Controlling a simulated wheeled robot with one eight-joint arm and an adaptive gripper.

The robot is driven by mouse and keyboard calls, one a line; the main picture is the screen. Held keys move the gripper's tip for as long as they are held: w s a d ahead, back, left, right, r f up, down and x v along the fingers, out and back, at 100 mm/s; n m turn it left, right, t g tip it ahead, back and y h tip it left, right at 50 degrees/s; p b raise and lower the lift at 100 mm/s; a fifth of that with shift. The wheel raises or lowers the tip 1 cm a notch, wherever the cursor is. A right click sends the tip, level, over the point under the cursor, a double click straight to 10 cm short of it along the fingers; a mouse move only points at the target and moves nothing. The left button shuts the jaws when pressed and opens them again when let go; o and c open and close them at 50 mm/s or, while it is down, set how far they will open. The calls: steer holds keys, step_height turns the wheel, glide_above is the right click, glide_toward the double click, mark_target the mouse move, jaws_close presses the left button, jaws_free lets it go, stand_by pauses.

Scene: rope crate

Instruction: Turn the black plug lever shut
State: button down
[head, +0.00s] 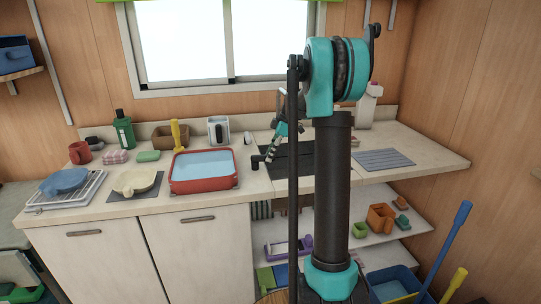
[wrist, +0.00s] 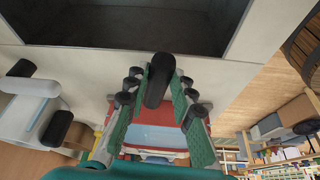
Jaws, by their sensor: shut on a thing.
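The black plug lever (wrist: 158,80) stands at the edge of the dark sink in the wrist view. My gripper (wrist: 166,90) has its two green-padded fingers on either side of it, shut on it. In the head view my gripper (head: 268,150) reaches down to the lever (head: 256,162) at the left of the dark sink (head: 298,172). My arm hides part of the sink. The lever's lower part and its exact turn are hard to make out.
A red basin of water (head: 203,187) stands close left of the lever; a pale pan (head: 134,181) and a dish rack (head: 62,201) are farther left. A grey drying mat (head: 384,159) lies right of the sink.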

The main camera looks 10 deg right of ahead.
stand_by(0.3)
steer(key=c, duration=1.3)
jaws_free()
steer(key=v, duration=1.2)
steer(key=s+a+f+m+t+h, duration=0.1)
steer(key=s+f+m, duration=0.4)
steer(key=s, duration=0.6)
steer(key=s+a+f+m+t+h, duration=0.1)
steer(key=s+f+m, duration=0.4)
steer(key=s+f, duration=0.5)
steer(key=s+a+f+m+t+h, duration=0.1)
steer(key=s+a+f+m, duration=0.4)
steer(key=s, duration=0.8)
step_height(320, 180, down, 3)
steer(key=shift+s+f+m+h, duration=0.15)
steer(key=shift+m+h, duration=0.45)
steer(key=shift+h, duration=0.2)
